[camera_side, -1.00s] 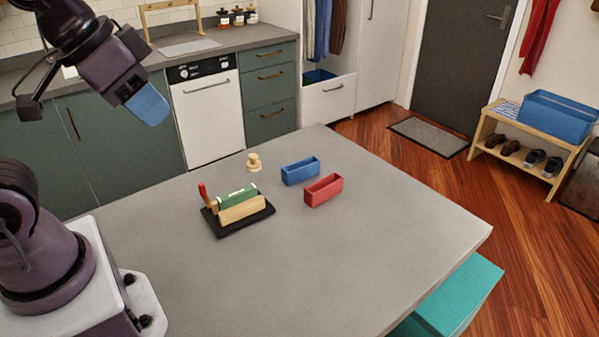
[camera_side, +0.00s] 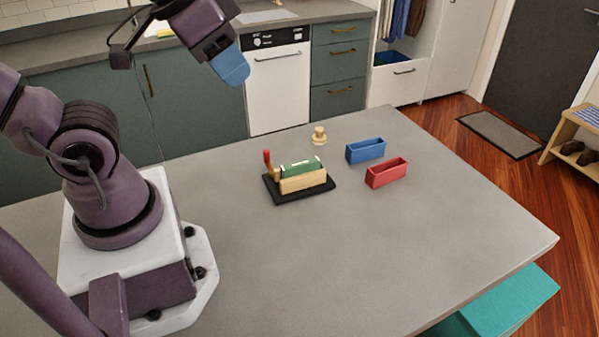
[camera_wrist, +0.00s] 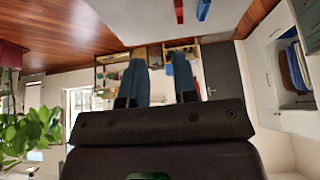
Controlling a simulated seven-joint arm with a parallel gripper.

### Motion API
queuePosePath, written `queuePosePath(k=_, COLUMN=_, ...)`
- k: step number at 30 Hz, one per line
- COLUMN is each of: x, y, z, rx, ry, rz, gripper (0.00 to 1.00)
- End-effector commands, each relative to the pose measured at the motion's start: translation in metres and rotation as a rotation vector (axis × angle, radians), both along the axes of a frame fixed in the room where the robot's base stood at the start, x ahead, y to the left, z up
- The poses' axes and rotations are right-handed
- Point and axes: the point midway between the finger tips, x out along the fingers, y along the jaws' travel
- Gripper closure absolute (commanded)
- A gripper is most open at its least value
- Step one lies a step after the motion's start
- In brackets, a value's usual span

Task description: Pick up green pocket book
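The green pocket book (camera_side: 298,167) stands in a light wooden holder (camera_side: 304,184) on a black base (camera_side: 283,197) on the grey table. A red item (camera_side: 267,157) stands at the holder's left end. My gripper (camera_side: 233,68) has blue fingertips and hangs high above the table, up and left of the book and well apart from it. In the wrist view my gripper's two blue fingers (camera_wrist: 161,82) stand apart with nothing between them. The green book cannot be made out in the wrist view.
A blue bin (camera_side: 365,151) and a red bin (camera_side: 386,173) stand right of the holder. A small wooden knobbed piece (camera_side: 319,136) stands behind it. The table's front and right are clear. A teal seat (camera_side: 510,305) is beside the table's edge.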

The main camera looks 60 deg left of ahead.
Motion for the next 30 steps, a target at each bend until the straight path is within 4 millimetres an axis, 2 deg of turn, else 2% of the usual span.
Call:
queuePosePath(k=2, x=0.0, y=0.0, z=0.0, rx=0.0, ry=0.0, rz=0.0, gripper=0.73)
queuePosePath(k=6, x=0.0, y=0.0, z=0.0, rx=0.0, ry=0.0, rz=0.0, gripper=0.5)
queuePosePath(k=14, x=0.0, y=-0.001, z=-0.001, rx=0.0, ry=0.004, rz=-0.004, gripper=0.5)
queuePosePath(k=18, x=0.006, y=0.0, z=-0.016, rx=-0.011, ry=0.086, rz=-0.005, gripper=0.5)
queuePosePath(k=22, x=0.025, y=0.005, z=-0.037, rx=-0.064, ry=0.216, rz=0.043, gripper=0.5)
queuePosePath(k=26, x=0.052, y=0.016, z=-0.062, rx=-0.182, ry=0.346, rz=0.303, gripper=0.5)
queuePosePath(k=30, x=0.082, y=0.034, z=-0.094, rx=-0.3, ry=0.451, rz=0.762, gripper=0.5)
